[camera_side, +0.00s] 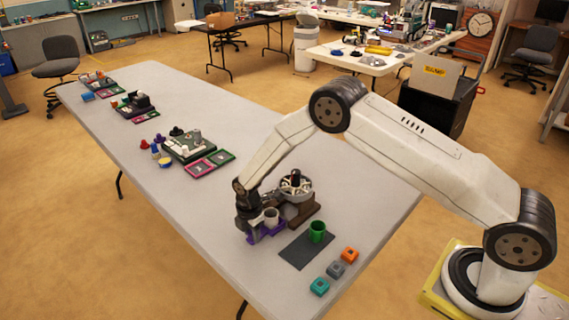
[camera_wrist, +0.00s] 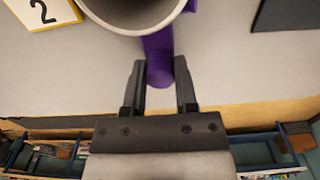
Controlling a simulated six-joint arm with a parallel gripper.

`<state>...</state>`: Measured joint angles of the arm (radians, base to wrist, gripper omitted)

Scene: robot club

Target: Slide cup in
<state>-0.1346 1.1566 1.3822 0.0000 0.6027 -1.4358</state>
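A pale grey cup (camera_side: 271,216) stands on a purple carrier (camera_side: 266,234), beside a machine with a round top (camera_side: 295,187). In the wrist view the open-topped cup (camera_wrist: 132,12) is cut off by the upper edge. A purple handle (camera_wrist: 160,72) reaches from beside the cup toward me. My gripper (camera_wrist: 160,64) has one finger on each side of this handle, with hardly any gap, and looks shut on it. In the side view my gripper (camera_side: 247,226) is low at the left of the cup, partly hidden by my dark wrist.
A green cup (camera_side: 317,232) stands on a dark mat (camera_side: 296,252) right of the carrier. Teal, grey and orange blocks (camera_side: 336,269) sit near the table's edge. A yellow-edged card marked 2 (camera_wrist: 42,11) lies near the cup. Other sets (camera_side: 190,146) stand farther along the table.

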